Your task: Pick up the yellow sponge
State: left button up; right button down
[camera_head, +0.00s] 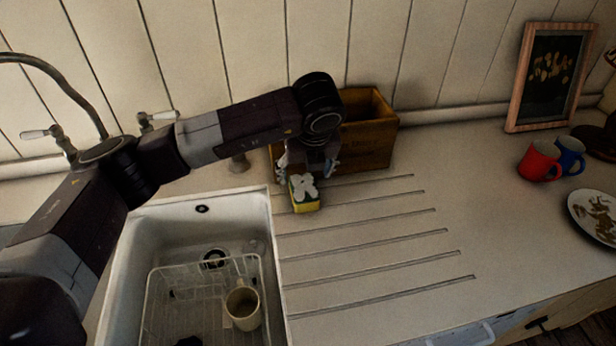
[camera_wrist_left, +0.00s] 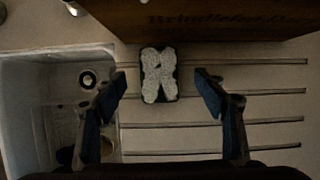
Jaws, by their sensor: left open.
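The yellow sponge (camera_head: 307,205) sits on the grooved counter between the sink and the wooden box, with whitish, X-shaped matter on its top. In the left wrist view the sponge (camera_wrist_left: 159,76) shows its pale top and dark edges, lying ahead of the gap between the fingers. My left gripper (camera_head: 308,172) is above and at the sponge's back side in the head view. In the left wrist view its two blue-padded fingers (camera_wrist_left: 163,88) are spread wide, one to each side of the sponge, with nothing between them gripped. My right gripper is not in view.
A wooden box (camera_head: 368,146) stands close behind the sponge. A white sink (camera_head: 128,240) holding a wire rack and a cream mug (camera_head: 243,308) lies left. A red mug (camera_head: 538,162), a blue mug (camera_head: 571,152) and a plate (camera_head: 577,208) stand at right.

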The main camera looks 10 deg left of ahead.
aim_at(303, 185)
pick_arm(q)
jog(key=shift+a+f+p, duration=0.25)
jog(key=shift+f+p, duration=0.35)
jog(key=shift+f, duration=0.45)
jog(key=shift+p+x, duration=0.85)
jog(key=shift+x, duration=1.5)
jog(key=shift+w+f, duration=0.15)
jog(key=shift+f, duration=0.1)
jog(key=shift+c, duration=0.6)
jog(key=c, duration=0.7)
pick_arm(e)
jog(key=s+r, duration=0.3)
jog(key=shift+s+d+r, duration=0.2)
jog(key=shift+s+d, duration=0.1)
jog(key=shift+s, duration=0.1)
